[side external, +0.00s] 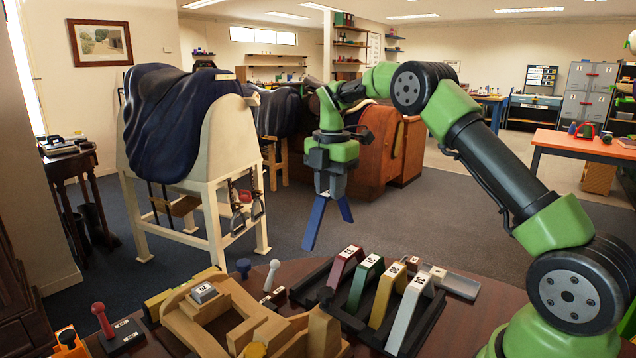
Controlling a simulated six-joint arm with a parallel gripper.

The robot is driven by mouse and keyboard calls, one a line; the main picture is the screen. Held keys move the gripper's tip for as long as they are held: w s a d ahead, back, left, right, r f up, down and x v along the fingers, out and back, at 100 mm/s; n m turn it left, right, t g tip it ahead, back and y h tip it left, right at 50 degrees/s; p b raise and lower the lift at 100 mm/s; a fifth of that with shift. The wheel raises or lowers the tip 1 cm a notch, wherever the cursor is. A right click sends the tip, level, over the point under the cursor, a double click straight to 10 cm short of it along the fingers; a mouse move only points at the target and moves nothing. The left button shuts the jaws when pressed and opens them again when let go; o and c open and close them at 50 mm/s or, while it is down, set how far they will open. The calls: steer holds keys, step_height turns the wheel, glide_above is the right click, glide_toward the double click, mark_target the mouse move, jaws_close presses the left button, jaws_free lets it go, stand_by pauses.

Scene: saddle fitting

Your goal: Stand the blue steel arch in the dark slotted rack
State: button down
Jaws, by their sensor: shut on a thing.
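The blue steel arch (316,221) hangs upright in the air, its two legs spread and pointing down. My gripper (331,185) is shut on its top, which the jaws hide. The dark slotted rack (352,323) lies on the wooden bench below and to the right, clear of the arch's feet. Standing in the rack are a red arch (345,266), a green arch (365,282), a yellow arch (386,296) and a white arch (407,314), with number labels on top. I cannot tell which slot is free.
A wooden saddle tree (190,322) with a grey labelled block (204,292) fills the bench to the rack's left. A grey metal piece (455,284) lies to its right. Air around the arch is open.

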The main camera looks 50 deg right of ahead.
step_height(320, 180, down, 7)
steer(key=shift+f, duration=0.15)
stand_by(0.4)
steer(key=shift+f, duration=2.05)
stand_by(2.1)
stand_by(0.4)
steer(key=shift+c, duration=2.3)
jaws_free()
steer(key=shift+r, duration=2.5)
